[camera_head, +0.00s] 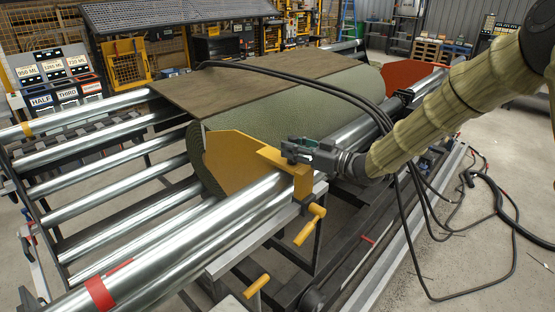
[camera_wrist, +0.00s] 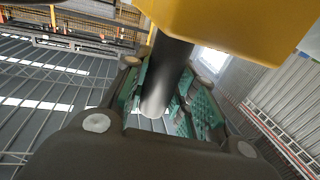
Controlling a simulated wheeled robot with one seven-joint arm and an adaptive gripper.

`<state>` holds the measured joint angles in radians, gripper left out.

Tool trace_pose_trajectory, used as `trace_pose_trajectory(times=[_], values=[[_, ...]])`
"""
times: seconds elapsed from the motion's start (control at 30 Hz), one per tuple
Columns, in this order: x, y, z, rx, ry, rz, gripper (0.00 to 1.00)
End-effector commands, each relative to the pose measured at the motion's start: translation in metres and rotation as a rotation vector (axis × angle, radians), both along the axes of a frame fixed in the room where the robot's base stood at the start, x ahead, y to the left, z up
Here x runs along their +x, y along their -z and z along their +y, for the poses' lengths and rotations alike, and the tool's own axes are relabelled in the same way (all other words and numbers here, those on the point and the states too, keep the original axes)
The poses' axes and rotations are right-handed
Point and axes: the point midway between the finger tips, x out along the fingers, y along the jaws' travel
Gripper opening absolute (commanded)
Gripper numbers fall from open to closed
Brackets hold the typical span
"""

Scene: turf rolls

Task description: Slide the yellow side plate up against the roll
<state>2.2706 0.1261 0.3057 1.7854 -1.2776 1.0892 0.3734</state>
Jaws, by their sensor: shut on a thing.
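The yellow side plate (camera_head: 232,158) stands upright across the near end of the green turf roll (camera_head: 290,112), with its bracket over the shiny front rail (camera_head: 215,225). It covers much of the roll's end; I cannot tell whether a gap is left between them. My gripper (camera_head: 300,152) is at the top of the bracket, coming in from the right. In the wrist view, my gripper (camera_wrist: 160,105) has its green-padded fingers around a dark round bar (camera_wrist: 167,75), which runs up to the yellow part of the plate (camera_wrist: 220,25). The fingertips are partly hidden.
A brown sheet (camera_head: 260,80) lies over the roll. A red plate (camera_head: 408,73) stands at the far end. Black cables (camera_head: 330,88) arch over the roll and hang right of the frame. Yellow handles (camera_head: 310,225) stick out below the rail. Red tape (camera_head: 100,293) marks the rail.

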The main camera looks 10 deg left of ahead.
Motion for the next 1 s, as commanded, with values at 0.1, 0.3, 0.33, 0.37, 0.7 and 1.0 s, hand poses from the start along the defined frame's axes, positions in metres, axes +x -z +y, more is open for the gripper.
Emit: trace_pose_trajectory(times=[0.1, 0.3, 0.33, 0.37, 0.7, 1.0], values=[[0.018, 0.000, -0.012, 0.000, 0.003, -0.002, 0.00], [0.031, -0.001, -0.021, 0.001, 0.001, 0.000, 0.00], [0.032, -0.001, -0.021, 0.001, 0.001, 0.000, 0.00], [0.033, -0.001, -0.021, 0.001, 0.001, 0.000, 0.00], [0.033, -0.001, -0.022, 0.001, 0.000, 0.000, 0.32], [0.032, 0.000, -0.021, 0.000, -0.001, 0.000, 0.49]])
